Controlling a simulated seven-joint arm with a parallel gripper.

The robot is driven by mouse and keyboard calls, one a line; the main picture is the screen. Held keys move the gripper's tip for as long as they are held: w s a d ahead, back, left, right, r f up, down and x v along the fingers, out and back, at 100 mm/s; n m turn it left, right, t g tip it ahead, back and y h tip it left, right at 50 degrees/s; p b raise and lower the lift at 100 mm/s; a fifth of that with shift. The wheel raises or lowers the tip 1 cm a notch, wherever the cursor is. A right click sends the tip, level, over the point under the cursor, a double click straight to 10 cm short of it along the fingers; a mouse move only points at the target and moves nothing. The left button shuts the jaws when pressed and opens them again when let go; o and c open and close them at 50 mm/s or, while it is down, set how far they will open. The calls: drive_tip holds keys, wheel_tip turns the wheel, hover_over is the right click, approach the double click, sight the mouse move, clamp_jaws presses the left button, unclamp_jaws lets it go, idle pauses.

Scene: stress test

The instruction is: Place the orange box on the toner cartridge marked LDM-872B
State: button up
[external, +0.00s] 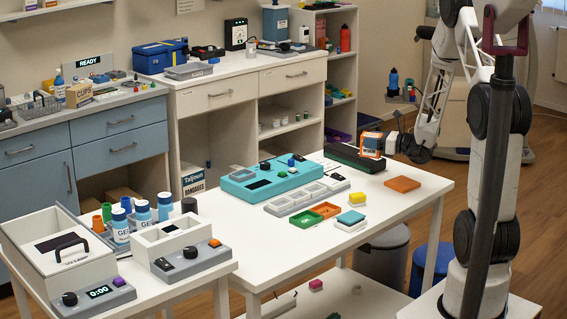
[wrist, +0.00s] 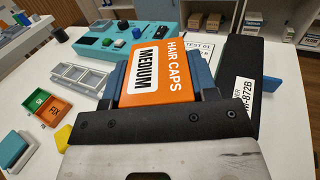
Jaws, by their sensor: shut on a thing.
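The orange box (wrist: 172,67), labelled HAIR CAPS MEDIUM, sits between the blue fingers of my gripper (wrist: 160,82). My gripper (external: 372,145) is shut on this orange box (external: 372,138) and holds it up over the back right of the white table. The toner cartridge (external: 347,157) is a long black block lying on the table. In the wrist view the toner cartridge (wrist: 235,70) is right of the box, with a white label whose visible part reads M-872B. In the external view the box overlaps its right end; the gap between them is unclear.
A teal device (external: 265,178) with grey trays (external: 293,199) is left of the cartridge. Green and orange bins (external: 315,212), a yellow block (external: 357,199), a teal-topped block (external: 350,219) and a flat orange piece (external: 402,184) lie nearer the front.

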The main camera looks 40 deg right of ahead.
drive_tip(key=shift+s+d+r+m+h, duration=0.15)
drive_tip(key=shift+d+m+h, duration=0.2)
drive_tip(key=shift+d, duration=1.05)
hover_over(357, 151)
drive_tip(key=shift+f, duration=0.75)
drive_tip(key=shift+f, duration=0.1)
drive_tip(key=shift+f, duration=1.6)
drive_tip(key=shift+f, duration=0.2)
drive_tip(key=o, duration=0.9)
drive_tip(key=shift+r, duration=0.15)
